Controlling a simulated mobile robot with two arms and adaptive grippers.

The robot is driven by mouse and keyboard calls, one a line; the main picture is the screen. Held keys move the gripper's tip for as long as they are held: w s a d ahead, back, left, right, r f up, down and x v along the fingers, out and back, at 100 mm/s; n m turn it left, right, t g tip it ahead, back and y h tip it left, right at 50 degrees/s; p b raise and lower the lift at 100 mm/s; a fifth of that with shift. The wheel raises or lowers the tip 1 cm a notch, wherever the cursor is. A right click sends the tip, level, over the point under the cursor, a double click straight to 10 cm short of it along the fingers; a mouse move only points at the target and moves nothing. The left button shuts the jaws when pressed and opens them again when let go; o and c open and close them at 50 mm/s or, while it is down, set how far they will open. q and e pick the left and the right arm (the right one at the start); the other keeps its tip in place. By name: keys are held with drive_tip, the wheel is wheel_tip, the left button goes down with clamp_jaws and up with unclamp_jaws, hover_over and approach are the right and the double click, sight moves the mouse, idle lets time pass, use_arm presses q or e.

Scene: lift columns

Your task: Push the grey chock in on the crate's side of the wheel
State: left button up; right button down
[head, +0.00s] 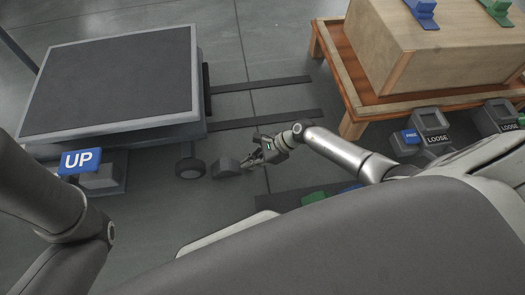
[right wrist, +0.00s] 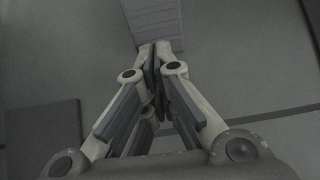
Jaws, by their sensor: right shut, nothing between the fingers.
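The grey chock (head: 226,168) sits on the floor just right of the lift cart's dark wheel (head: 190,168), on the side toward the wooden crate (head: 430,45). A narrow gap seems to show between chock and wheel. My right gripper (head: 247,163) is shut and empty, low at the chock's right side. In the right wrist view, the closed fingertips (right wrist: 155,48) are at the near edge of the ribbed grey chock (right wrist: 155,20); whether they touch it I cannot tell. My left arm shows at the left, but its gripper is out of view.
The lift cart's platform (head: 112,75) stands at the left, with a blue UP sign (head: 78,161) by it. Two dark floor strips (head: 262,119) run from it toward the wooden pallet table (head: 352,125) under the crate. LOOSE-marked blocks (head: 432,125) stand at right.

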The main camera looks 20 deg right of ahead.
sight(236, 166)
drive_tip(key=shift+w+a, duration=0.15)
drive_tip(key=shift+a, duration=0.3)
drive_tip(key=a, duration=0.1)
drive_tip(key=w+a, duration=0.1)
drive_tip(key=a, duration=0.1)
drive_tip(key=shift+a, duration=0.1)
idle(0.3)
